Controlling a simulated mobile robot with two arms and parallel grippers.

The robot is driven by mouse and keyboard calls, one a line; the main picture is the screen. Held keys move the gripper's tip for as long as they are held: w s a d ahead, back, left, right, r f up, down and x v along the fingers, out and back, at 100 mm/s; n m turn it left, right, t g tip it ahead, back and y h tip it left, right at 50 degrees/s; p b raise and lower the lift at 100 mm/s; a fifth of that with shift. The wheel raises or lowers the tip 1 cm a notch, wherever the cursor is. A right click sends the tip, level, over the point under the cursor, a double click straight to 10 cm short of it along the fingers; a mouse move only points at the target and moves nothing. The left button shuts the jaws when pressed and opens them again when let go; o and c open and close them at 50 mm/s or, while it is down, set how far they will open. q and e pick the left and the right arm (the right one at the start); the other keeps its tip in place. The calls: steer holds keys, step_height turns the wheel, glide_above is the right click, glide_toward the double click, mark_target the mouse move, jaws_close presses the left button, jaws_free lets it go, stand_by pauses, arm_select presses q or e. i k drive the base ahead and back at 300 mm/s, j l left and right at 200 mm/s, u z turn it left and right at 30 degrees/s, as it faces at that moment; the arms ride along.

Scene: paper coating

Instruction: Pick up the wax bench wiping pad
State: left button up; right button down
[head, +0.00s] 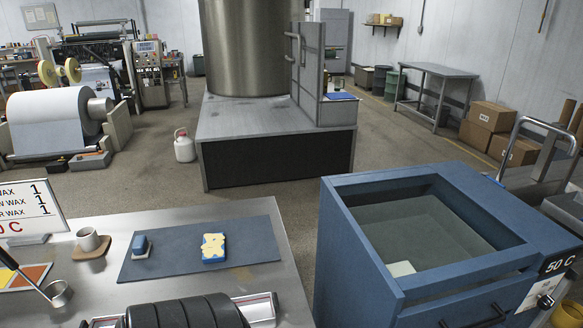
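A yellow pad with pale patches and a blue underside (213,247) lies on a dark blue-grey mat (180,262) on the bench at the lower left. A small blue block with a pale base (141,246) sits on the same mat, to its left and apart from it. I cannot tell for certain which is the wiping pad; the yellow one looks most like a pad. Neither of my grippers shows in the head view, and nothing is touching either item.
On the metal bench (285,290) stand a cup on a coaster (89,241), a ladle (58,292), a sign (30,212) and a dark ribbed cylinder (185,313) at the front edge. A blue open-topped tank (350,240) stands to the right, across a gap.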

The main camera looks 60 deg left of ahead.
mark_target(141, 248)
steer(key=j+u, duration=0.2)
steer(key=u, duration=2.8)
steer(key=j, duration=0.1)
